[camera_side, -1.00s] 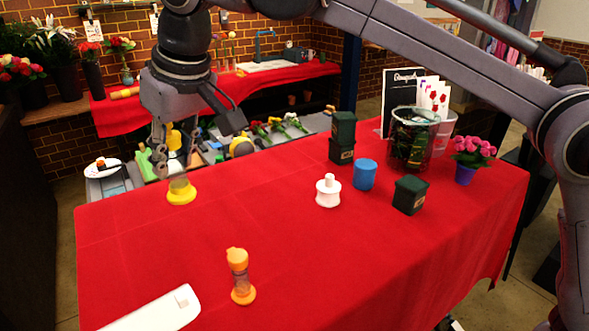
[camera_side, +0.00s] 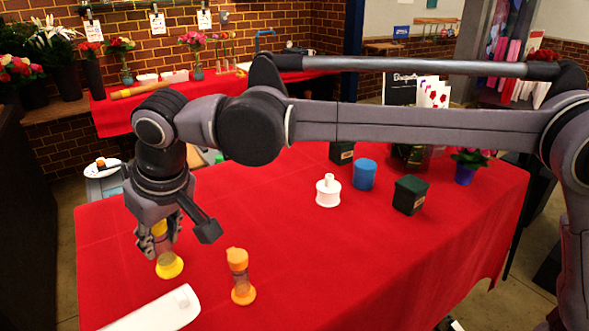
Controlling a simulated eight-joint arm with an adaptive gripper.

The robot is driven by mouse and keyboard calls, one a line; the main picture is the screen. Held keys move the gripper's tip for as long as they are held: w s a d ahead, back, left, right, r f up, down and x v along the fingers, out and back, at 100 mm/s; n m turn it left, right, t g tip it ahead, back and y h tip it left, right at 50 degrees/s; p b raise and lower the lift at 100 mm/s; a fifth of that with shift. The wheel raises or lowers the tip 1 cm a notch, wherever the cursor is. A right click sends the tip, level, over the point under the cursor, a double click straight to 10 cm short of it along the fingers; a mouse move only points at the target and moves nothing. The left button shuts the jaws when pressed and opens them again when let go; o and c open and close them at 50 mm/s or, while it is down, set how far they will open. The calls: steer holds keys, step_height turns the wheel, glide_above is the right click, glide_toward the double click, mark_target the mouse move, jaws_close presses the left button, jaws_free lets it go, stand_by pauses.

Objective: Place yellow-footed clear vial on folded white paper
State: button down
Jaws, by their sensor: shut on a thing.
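The yellow-footed clear vial (camera_side: 169,266) is upright in my gripper (camera_side: 160,236), with its yellow foot below the fingers. The fingers cover most of its clear body, and a bit of its yellow top shows between them. The folded white paper (camera_side: 150,317) lies at the front left of the red table, partly cut off by the picture's lower edge. The vial appears behind the paper and apart from it. I cannot tell how high the foot is above the cloth.
An orange-capped clear vial (camera_side: 240,277) stands close to the right of the held vial. A white spool-like piece (camera_side: 328,191), a blue cylinder (camera_side: 364,174) and a dark green box (camera_side: 410,194) stand farther back. The front middle of the red cloth (camera_side: 350,270) is clear.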

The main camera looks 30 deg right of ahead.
steer(key=shift+s+a+f, duration=0.3)
steer(key=shift+a+f, duration=0.75)
steer(key=shift+f, duration=0.25)
steer(key=shift+s+a+f, duration=0.3)
steer(key=shift+a+f, duration=0.7)
steer(key=shift+f, duration=0.3)
steer(key=shift+s+a+f, duration=0.3)
steer(key=shift+a+f, duration=0.75)
steer(key=shift+f, duration=0.25)
steer(key=shift+f, duration=0.15)
steer(key=c, duration=1.1)
jaws_free()
steer(key=shift+o, duration=0.2)
